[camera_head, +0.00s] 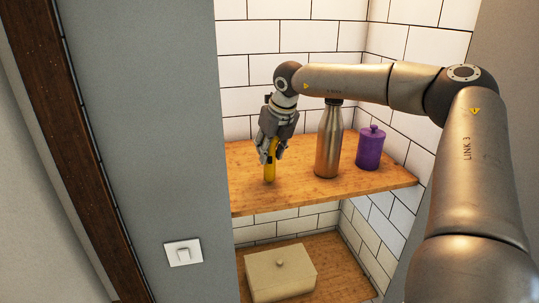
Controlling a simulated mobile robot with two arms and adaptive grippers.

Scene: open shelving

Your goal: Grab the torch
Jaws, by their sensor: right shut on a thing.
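The torch (270,172) is yellow and stands upright on the upper wooden shelf, toward its left end. My right gripper (271,152) comes down from above and is shut on the torch. Its fingers cover the upper part of the torch. The torch's lower end is at or just above the shelf surface; I cannot tell whether it touches. My left gripper is not in view.
A steel bottle (329,145) and a purple lidded jar (370,147) stand right of the torch on the upper shelf (300,190). A beige lidded box (281,277) sits on the lower shelf. A grey wall (150,130) borders the left.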

